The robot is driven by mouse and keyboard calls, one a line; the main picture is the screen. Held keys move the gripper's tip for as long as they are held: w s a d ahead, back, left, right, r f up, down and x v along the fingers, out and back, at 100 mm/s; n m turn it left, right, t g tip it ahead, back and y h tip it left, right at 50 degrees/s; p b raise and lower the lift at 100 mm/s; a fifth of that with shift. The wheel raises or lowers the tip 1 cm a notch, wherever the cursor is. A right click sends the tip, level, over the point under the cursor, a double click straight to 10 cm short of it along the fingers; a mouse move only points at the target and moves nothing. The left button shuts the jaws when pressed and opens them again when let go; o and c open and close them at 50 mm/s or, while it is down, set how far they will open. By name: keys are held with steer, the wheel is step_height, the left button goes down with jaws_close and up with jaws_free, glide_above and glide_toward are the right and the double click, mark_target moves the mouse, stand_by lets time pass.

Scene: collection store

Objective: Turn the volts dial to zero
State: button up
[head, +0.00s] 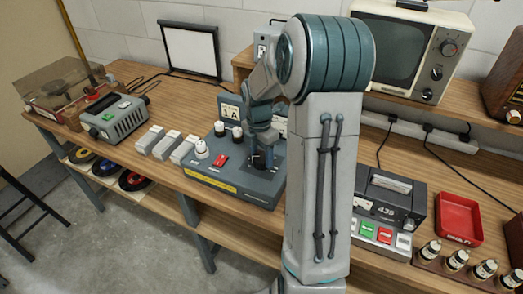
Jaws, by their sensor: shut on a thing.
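A blue-grey instrument box (235,188) with a sloped panel stands on the bench, left of my arm. Its panel carries a white knob (201,149), two dark-bodied knobs with pale tops (219,129) and a red switch (221,160). My gripper (262,158) points down at the right part of this panel and is shut on a dark dial (258,163). The fingers and wrist largely hide this dial, so its pointer and scale cannot be read. Labels on the panel are too small to tell which dial is volts. A card marked 1A (231,112) stands behind.
Several pale small boxes (167,144) sit just left of the instrument. A grey device with a green button (114,115) is further left. Right of my arm are a dark recorder (392,200), a red tray (459,220) and several small bottles (457,260). A monitor (412,48) stands behind.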

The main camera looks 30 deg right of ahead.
mark_target(258, 156)
steer(key=shift+r+n+p, duration=0.1)
steer(key=shift+n+p, duration=0.45)
steer(key=shift+n, duration=0.65)
steer(key=o, duration=1)
steer(key=shift+c, duration=0.2)
step_height(258, 156, up, 14)
steer(key=shift+w+a+b, duration=0.3)
steer(key=shift+w+b, duration=0.05)
steer(key=shift+w, duration=0.05)
steer(key=shift+a, duration=0.1)
